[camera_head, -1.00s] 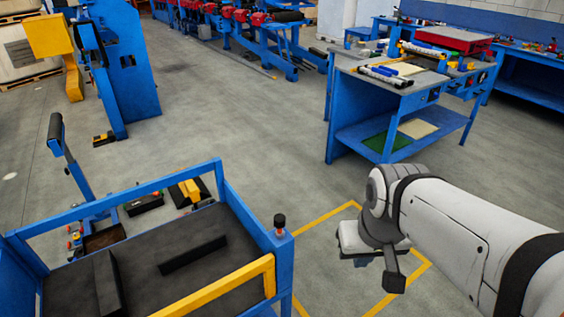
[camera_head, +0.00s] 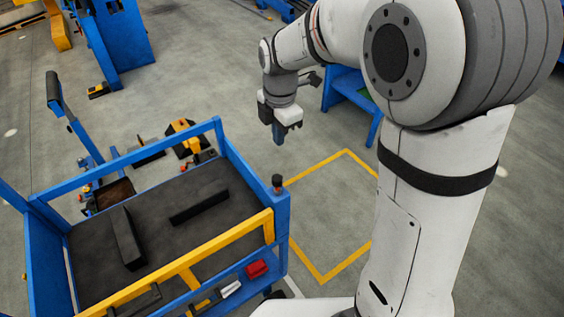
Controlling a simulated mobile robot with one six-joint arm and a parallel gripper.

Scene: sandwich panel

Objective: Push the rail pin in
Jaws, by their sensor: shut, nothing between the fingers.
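The rail pin (camera_head: 277,181) is a small black knob with a reddish band under it. It stands upright on top of the blue corner post (camera_head: 276,210) of the cart, at the end of the yellow rail (camera_head: 225,240). My gripper (camera_head: 278,139) points down and appears above the pin in the picture, apart from it. Its fingers are shut with nothing between them. How far it is from the pin in depth I cannot tell.
The blue cart has a dark deck (camera_head: 165,225) with black bars (camera_head: 199,206) on it. A red box (camera_head: 256,269) sits on its lower shelf. A yellow floor outline (camera_head: 346,152) lies right of the cart, with bare floor inside. A blue workbench (camera_head: 345,95) stands behind my arm.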

